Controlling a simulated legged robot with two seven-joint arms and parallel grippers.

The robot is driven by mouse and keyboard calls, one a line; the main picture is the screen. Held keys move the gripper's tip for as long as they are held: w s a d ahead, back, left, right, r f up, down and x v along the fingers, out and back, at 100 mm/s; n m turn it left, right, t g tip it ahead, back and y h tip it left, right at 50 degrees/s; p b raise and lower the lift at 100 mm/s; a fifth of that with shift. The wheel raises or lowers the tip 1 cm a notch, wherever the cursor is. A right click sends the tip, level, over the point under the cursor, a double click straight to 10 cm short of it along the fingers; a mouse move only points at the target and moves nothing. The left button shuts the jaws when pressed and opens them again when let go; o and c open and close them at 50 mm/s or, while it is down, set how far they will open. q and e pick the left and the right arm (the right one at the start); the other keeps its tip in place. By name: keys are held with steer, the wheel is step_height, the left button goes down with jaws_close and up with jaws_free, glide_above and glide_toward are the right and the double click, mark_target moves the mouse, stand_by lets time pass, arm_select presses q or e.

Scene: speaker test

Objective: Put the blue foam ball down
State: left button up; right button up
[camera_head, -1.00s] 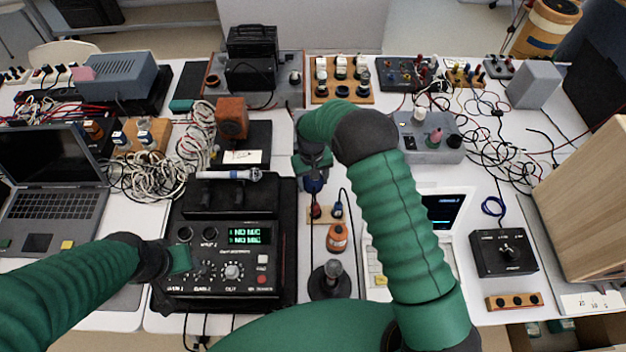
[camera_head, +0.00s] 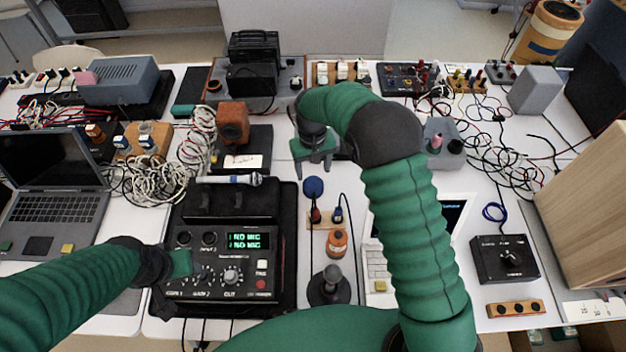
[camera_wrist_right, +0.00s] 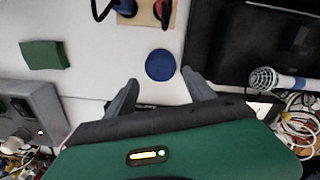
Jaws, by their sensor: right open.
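The blue foam ball (camera_head: 313,187) rests on the white table, between the black mixer (camera_head: 222,263) and the white laptop (camera_head: 377,272). It also shows in the right wrist view (camera_wrist_right: 160,65), just beyond the fingertips. My right gripper (camera_head: 314,166) is open and empty, on the far side of the ball and apart from it. Its two spread fingers show in the right wrist view (camera_wrist_right: 160,80). My left gripper (camera_head: 172,267) is at the left side of the mixer, and its jaw is too unclear to read.
A microphone (camera_head: 230,180) lies on the mixer case. A green block (camera_wrist_right: 45,55) lies on the table.

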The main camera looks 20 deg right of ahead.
step_height(320, 180, up, 3)
steer(key=shift+f, duration=0.15)
steer(key=s+d+r+t, duration=0.1)
steer(key=s+r, duration=0.1)
steer(key=s, duration=0.9)
steer(key=s+d+r+t, duration=0.1)
steer(key=s+d+r, duration=0.1)
steer(key=s, duration=0.9)
steer(key=shift+d+t, duration=0.25)
steer(key=shift+t, duration=0.05)
steer(key=shift+c, duration=0.3)
